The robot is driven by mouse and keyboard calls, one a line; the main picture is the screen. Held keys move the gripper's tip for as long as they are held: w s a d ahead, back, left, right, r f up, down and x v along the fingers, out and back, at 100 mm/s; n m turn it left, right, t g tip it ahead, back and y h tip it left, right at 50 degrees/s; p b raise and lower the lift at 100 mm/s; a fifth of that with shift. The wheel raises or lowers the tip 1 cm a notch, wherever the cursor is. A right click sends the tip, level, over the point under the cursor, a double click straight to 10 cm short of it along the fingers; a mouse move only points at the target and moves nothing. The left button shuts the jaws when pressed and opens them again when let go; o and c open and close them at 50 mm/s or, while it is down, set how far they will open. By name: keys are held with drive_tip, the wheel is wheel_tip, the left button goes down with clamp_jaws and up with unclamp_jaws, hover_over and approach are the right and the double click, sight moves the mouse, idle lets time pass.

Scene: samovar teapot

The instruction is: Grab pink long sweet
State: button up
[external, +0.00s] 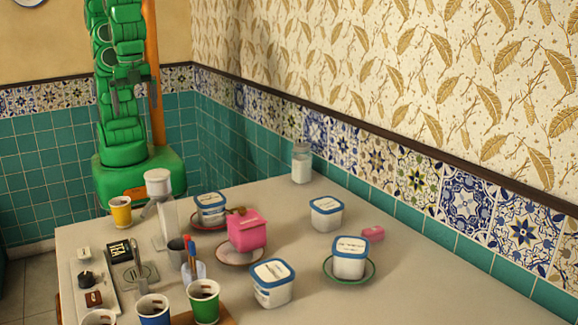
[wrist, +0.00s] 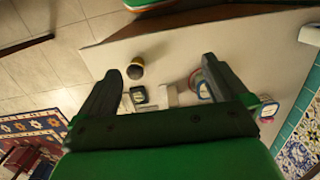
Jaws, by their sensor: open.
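A small pink block (external: 373,234), which looks like the pink sweet, lies on the table behind a white tub with a blue lid (external: 350,257) in the external view. A larger pink container (external: 247,230) stands on a saucer left of it. My gripper (external: 133,100) is raised high beyond the table's far left corner, well away from both. In the wrist view its two dark fingers (wrist: 160,70) are spread apart with nothing held between them. I cannot make out the pink block in the wrist view.
More blue-lidded tubs (external: 326,213), a yellow cup (external: 121,212), a white dispenser (external: 160,205) and a glass jar (external: 301,164) stand on the table (external: 440,285). Blue and green cups (external: 203,303) are at the front. The right side is clear, beside the tiled wall.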

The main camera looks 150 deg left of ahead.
drive_tip(key=s+d+f, duration=0.2)
drive_tip(key=s, duration=0.5)
drive_tip(key=shift+s+g, duration=0.15)
drive_tip(key=shift+g, duration=0.15)
drive_tip(key=shift+d+f, duration=0.1)
drive_tip(key=c, duration=0.8)
